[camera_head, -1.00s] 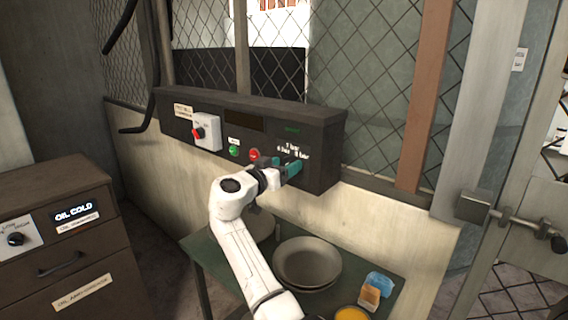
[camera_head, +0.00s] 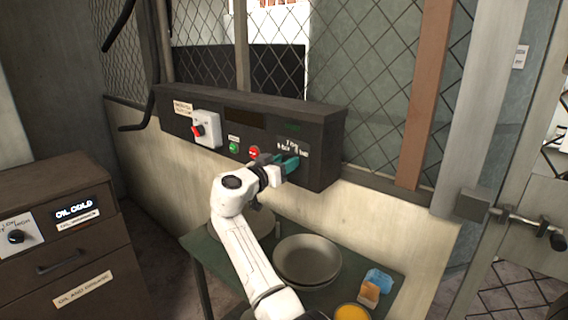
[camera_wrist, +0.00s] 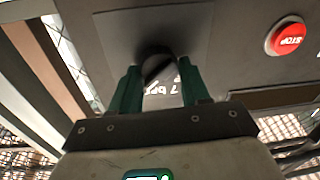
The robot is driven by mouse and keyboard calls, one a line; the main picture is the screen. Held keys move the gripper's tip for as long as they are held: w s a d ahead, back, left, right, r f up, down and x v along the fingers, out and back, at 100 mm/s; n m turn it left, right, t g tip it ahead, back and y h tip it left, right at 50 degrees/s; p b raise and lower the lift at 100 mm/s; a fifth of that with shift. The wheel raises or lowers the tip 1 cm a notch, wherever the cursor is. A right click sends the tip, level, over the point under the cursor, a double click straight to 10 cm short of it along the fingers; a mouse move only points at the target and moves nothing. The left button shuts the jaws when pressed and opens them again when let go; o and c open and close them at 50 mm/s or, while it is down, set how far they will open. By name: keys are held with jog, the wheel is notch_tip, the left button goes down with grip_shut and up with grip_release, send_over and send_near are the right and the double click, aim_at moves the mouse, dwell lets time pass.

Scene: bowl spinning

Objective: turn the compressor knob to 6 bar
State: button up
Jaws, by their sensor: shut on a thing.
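The compressor knob (camera_wrist: 157,66) is a dark round knob on the grey control panel (camera_head: 322,150). In the wrist view it sits between the two green fingertips of my gripper (camera_wrist: 158,84), which is shut on it. Part of a "7 bar" label shows below the knob between the fingers. In the head view my gripper (camera_head: 285,162) reaches the right end of the panel and hides the knob. Bar labels (camera_head: 293,147) show just above it, too small to read fully. Which mark the knob points at cannot be told.
A red stop button (camera_head: 254,152), a green button (camera_head: 233,147) and a red switch on a white box (camera_head: 206,130) lie left along the panel. Below, a green table (camera_head: 206,252) holds a metal bowl (camera_head: 307,259), an orange and blue item and a yellow thing. A wooden cabinet (camera_head: 68,270) stands left.

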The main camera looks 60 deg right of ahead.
jog(key=shift+n, duration=0.3)
jog(key=n+p, duration=0.1)
jog(key=n, duration=0.3)
jog(key=n+p, duration=0.2)
jog(key=n, duration=0.3)
jog(key=n+y+p, duration=0.1)
jog(key=n, duration=0.3)
jog(key=shift+w+r+n+g+p, duration=0.2)
jog(key=shift+w+n+g+p, duration=0.05)
jog(key=shift+n+g+p, duration=0.15)
jog(key=n+p, duration=0.2)
jog(key=n, duration=0.2)
jog(key=shift+f+g+p, duration=0.2)
jog(key=shift+g+p, duration=0.1)
jog(key=shift+p, duration=0.1)
jog(key=shift+w+n, duration=0.1)
jog(key=shift+n, duration=0.3)
jog(key=o, duration=1)
jog(key=shift+f, duration=0.1)
